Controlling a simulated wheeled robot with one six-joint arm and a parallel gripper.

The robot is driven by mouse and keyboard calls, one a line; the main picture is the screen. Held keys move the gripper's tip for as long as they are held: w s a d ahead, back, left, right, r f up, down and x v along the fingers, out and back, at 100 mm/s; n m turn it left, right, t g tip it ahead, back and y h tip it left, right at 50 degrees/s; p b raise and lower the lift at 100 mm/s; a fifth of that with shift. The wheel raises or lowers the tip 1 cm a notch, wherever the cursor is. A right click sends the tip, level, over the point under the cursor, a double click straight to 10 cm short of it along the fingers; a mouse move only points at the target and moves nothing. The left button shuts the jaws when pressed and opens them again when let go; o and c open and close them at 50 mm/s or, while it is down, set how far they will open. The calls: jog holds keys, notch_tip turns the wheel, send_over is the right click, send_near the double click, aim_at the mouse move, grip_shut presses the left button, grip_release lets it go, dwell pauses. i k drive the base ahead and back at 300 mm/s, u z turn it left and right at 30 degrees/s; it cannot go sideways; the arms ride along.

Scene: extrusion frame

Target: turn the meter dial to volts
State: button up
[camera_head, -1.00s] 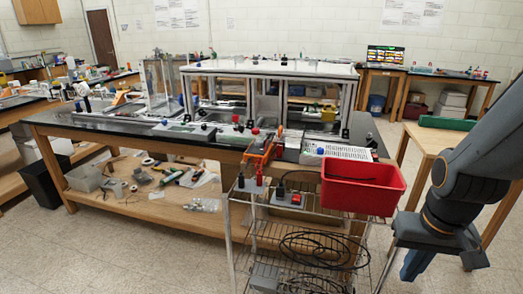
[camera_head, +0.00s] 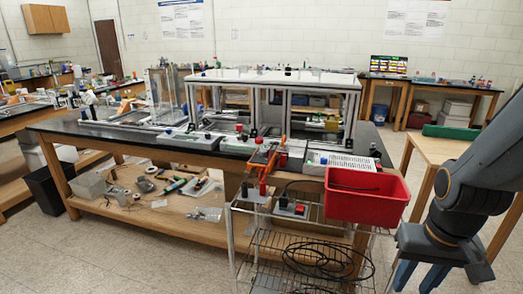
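I cannot pick out the meter or its dial for certain; the instruments are too small in this view. My gripper (camera_head: 420,279) hangs at the lower right on my dark arm. Its two blue fingers stand apart with a gap between them, and their tips run off the bottom edge. I see nothing between the visible parts of the fingers. The gripper is to the right of the wire cart (camera_head: 232,240) and below the red bin.
A red bin (camera_head: 366,203) sits on the cart's right side, with black cables on the shelf below. A long workbench (camera_head: 215,158) with an extrusion frame (camera_head: 283,86) stands behind. A wooden table (camera_head: 440,149) is at right. Open floor lies at front left.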

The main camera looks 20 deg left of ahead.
aim_at(263, 153)
jog(key=u, duration=2.45)
jog(key=i, duration=1.55)
jog(key=z, duration=2.35)
jog(key=i, duration=0.5)
jog(key=z, duration=0.1)
